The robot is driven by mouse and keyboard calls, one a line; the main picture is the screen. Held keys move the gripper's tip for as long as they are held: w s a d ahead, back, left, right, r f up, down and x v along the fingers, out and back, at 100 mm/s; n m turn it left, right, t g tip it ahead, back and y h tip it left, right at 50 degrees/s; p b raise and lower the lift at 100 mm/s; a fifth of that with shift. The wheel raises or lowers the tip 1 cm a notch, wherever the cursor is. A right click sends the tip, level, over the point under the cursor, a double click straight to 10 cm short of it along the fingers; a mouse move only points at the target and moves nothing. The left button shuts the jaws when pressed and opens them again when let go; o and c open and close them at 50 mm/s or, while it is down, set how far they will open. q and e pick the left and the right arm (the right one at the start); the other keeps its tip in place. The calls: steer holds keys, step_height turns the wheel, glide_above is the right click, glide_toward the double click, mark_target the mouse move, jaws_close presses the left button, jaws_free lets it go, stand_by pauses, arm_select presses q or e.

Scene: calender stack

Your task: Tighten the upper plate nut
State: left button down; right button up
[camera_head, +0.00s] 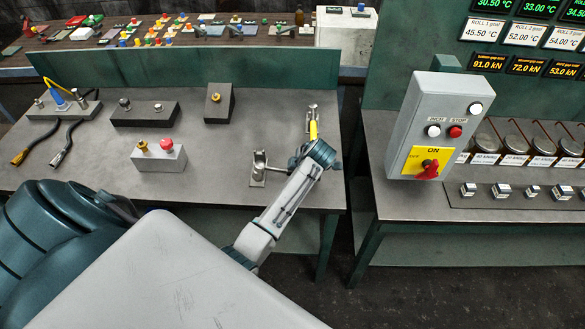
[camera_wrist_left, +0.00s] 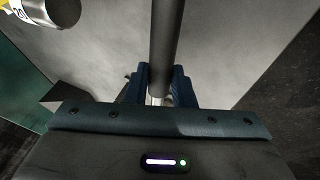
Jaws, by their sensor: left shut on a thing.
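My left arm reaches over the bench in the head view, and its teal wrist end, with the left gripper (camera_head: 318,152), is at the bench's right part. In the left wrist view the blue jaws of the left gripper (camera_wrist_left: 158,88) are shut around a dark round bar (camera_wrist_left: 163,45). In the head view a yellow piece (camera_head: 313,131) shows just beyond the wrist, below a small metal fixture (camera_head: 312,108). I cannot make out the upper plate nut in either view. My right gripper is in neither view.
A metal upright (camera_head: 258,167) stands close left of my forearm. A grey block with yellow and red knobs (camera_head: 160,158), a dark block (camera_head: 146,115) and a wedge block (camera_head: 218,104) stand further left. A grey switch box (camera_head: 436,112) rises to the right, beyond a gap between benches.

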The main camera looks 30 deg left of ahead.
arm_select(q)
steer(key=r, duration=0.1)
steer(key=r+p, duration=0.2)
steer(key=shift+s+d, duration=0.25)
steer(key=s+d+r, duration=0.1)
steer(key=s+d, duration=0.8)
steer(key=s, duration=0.3)
steer(key=shift+d, duration=0.35)
steer(key=c, duration=2)
jaws_free()
jaws_close()
